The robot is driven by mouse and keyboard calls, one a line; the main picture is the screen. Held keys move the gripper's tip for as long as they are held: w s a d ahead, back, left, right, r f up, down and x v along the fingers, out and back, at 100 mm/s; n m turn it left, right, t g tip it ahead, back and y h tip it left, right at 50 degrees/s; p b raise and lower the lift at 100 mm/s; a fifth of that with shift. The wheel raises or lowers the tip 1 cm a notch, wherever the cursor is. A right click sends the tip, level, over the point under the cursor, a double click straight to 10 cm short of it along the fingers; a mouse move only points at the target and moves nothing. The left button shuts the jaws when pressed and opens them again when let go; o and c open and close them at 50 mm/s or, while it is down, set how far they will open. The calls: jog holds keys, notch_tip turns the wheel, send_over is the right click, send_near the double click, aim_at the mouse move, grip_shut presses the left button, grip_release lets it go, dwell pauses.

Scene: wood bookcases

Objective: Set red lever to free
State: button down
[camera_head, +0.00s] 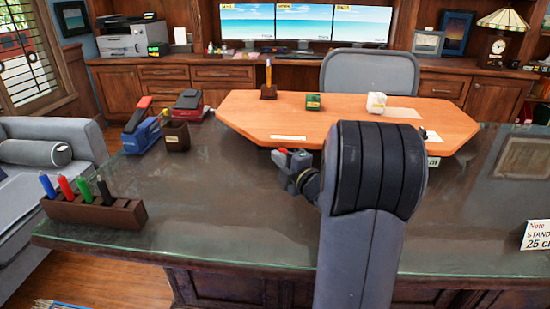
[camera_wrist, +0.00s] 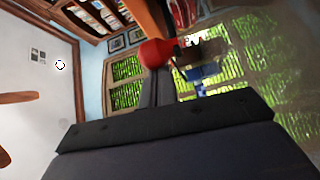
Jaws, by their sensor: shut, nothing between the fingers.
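A red rounded knob (camera_wrist: 157,52), which looks like the red lever's end, shows close beyond my fingers in the wrist view. In the head view a small red spot (camera_head: 281,151) shows at the tip of my gripper (camera_head: 280,160), near the front edge of the orange desk panel. My gripper is shut and empty; in the wrist view its dark fingers (camera_wrist: 156,83) point at the knob. I cannot tell whether they touch it. The lever's shaft, base and setting marks are hidden or too small to read.
A blue device with a red top (camera_head: 143,127), a dark cup (camera_head: 176,136) and a red-and-black device (camera_head: 189,105) stand left of my gripper. A pen holder (camera_head: 95,210) is at front left. The orange panel (camera_head: 340,125) carries small boxes.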

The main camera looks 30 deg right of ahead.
jog(key=d+n+y, duration=0.1)
jog(key=y, duration=0.1)
jog(key=s+d+n+g+y, duration=0.1)
jog(key=d+n+y, duration=0.1)
jog(key=y, duration=0.1)
jog(key=shift+s+d, duration=0.1)
jog(key=shift+d, duration=0.05)
jog(key=shift+s+d, duration=0.1)
jog(key=shift+d, duration=0.85)
jog(key=shift+d, duration=0.2)
jog(key=shift+a, duration=0.15)
